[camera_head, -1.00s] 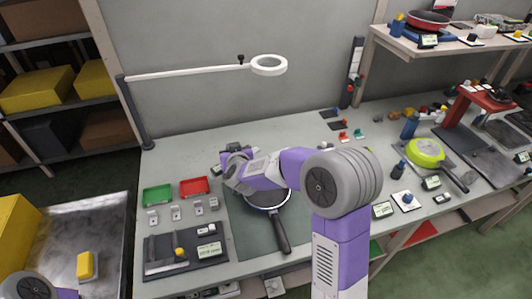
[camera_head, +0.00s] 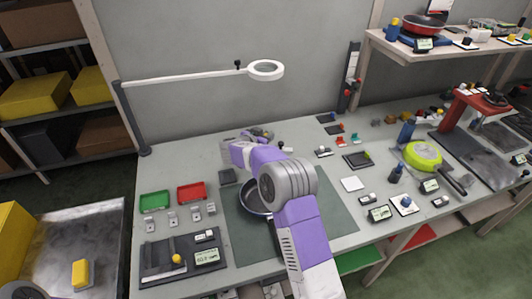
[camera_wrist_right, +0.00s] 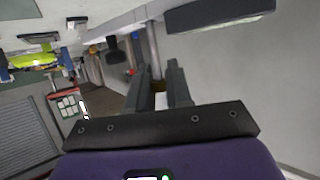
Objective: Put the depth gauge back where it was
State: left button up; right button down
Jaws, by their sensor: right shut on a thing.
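My right gripper (camera_head: 262,134) is over the back middle of the workbench, partly hidden by its own wrist. In the right wrist view its two dark fingers (camera_wrist_right: 160,75) are close together on a small pale thing (camera_wrist_right: 160,101), mostly hidden between them. It is likely the depth gauge, but its shape cannot be made out. The pan (camera_head: 254,198) sits on the green mat (camera_head: 330,210), partly covered by my right arm.
Green (camera_head: 155,200) and red (camera_head: 190,193) trays stand at the left, with several small blocks before them. A grey board (camera_head: 163,259) with a display lies in front. A lamp arm (camera_head: 190,77) reaches over the back. Small gauges and pads fill the right side.

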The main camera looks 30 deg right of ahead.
notch_tip(320, 180, down, 6)
jog(key=shift+r+b, duration=0.2)
jog(key=shift+b, duration=0.8)
jog(key=shift+r, duration=0.15)
jog(key=c, duration=1)
grip_release()
jog(key=shift+f, duration=0.2)
jog(key=shift+c, duration=0.2)
jog(key=shift+r, duration=0.2)
jog(key=p+v, duration=0.3)
jog(key=v, duration=0.9)
